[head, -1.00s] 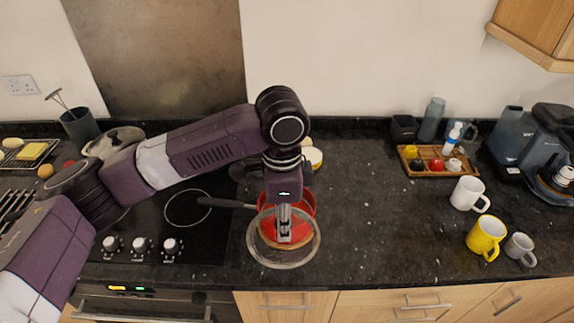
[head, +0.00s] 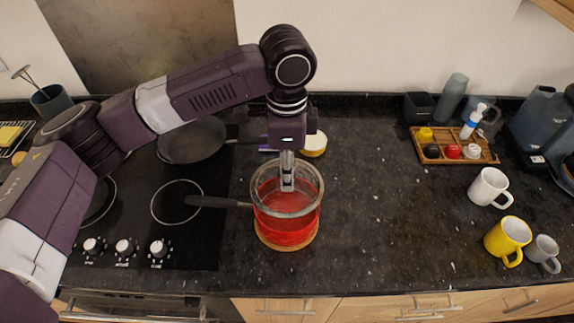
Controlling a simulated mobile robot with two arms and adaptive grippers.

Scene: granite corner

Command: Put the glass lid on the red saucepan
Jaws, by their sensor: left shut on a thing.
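The red saucepan (head: 287,232) stands on a round wooden mat (head: 272,246) on the dark counter, its dark handle (head: 222,202) pointing left over the hob. The clear glass lid (head: 262,181) with its pale rim is directly over the saucepan's mouth, roughly level. I cannot tell whether the rim touches the pan or hangs just above it. My left gripper (head: 288,181) points down from above and is shut on the lid at its middle; the fingers hide the knob. My right gripper is not in view.
A dark frying pan (head: 193,143) sits on the black hob (head: 140,210) to the left. A yellow-and-white pot (head: 314,146) stands behind the saucepan. A wooden tray (head: 438,157), a white mug (head: 489,187), a yellow mug (head: 508,240) and a grey mug (head: 543,253) are at right. The counter between is clear.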

